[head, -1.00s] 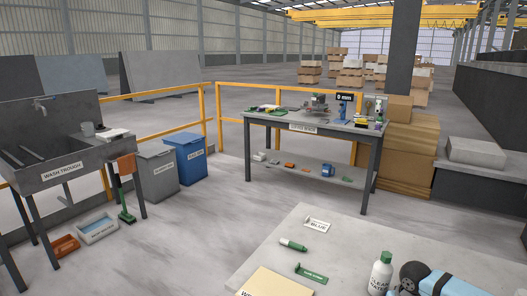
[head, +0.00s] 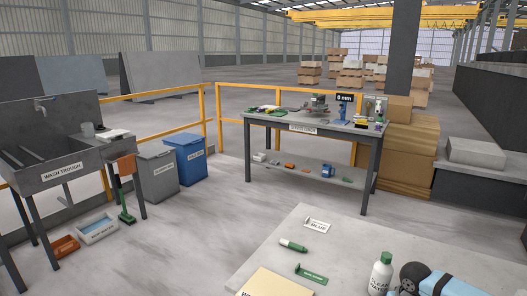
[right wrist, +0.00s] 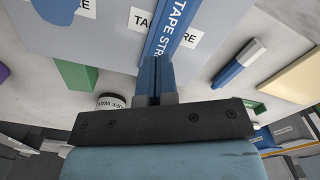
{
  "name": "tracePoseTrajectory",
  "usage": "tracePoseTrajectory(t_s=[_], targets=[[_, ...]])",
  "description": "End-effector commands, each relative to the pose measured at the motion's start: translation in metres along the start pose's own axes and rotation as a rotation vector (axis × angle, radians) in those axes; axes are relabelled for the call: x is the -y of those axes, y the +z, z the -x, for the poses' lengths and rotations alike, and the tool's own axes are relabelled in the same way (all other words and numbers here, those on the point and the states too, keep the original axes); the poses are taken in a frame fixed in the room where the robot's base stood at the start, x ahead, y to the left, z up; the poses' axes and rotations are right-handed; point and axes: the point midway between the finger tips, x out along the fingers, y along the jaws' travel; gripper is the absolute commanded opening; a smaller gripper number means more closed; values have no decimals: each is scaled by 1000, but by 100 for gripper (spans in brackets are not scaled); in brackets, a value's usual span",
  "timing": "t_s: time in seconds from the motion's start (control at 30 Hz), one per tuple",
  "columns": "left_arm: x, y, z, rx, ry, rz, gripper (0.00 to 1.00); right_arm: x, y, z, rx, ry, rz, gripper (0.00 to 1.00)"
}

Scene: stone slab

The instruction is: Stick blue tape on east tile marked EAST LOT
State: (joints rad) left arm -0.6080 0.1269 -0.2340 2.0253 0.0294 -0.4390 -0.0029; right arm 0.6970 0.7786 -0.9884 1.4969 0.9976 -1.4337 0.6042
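In the right wrist view, a blue strip (right wrist: 176,28) lettered "TAPE STR" runs up from my right gripper (right wrist: 157,78). The gripper's fingers are close together at the strip's near end and look shut on it. The strip crosses a white label reading "TA…RE" (right wrist: 143,24) on a grey-blue tile (right wrist: 110,42). Whether the strip touches the tile cannot be told. A second label ending in "RE" and a darker blue patch (right wrist: 55,8) show at upper left. No "EAST LOT" lettering is readable. My left gripper is not in view.
In the head view, the slab (head: 262,255) bears a "BLUE" card (head: 317,225), a green marker (head: 293,245), a green-labelled piece (head: 311,273) and a white bottle (head: 381,272). A workbench (head: 300,122) stands behind. In the right wrist view, a blue marker (right wrist: 238,62) lies right of the tile.

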Motion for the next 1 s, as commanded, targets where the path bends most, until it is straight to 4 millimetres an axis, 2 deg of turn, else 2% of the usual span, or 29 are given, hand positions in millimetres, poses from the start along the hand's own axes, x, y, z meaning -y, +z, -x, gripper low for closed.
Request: tracePoseTrajectory(t_s=[1.0], targets=[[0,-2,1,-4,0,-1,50,0,0,-14,1,0,0,0]])
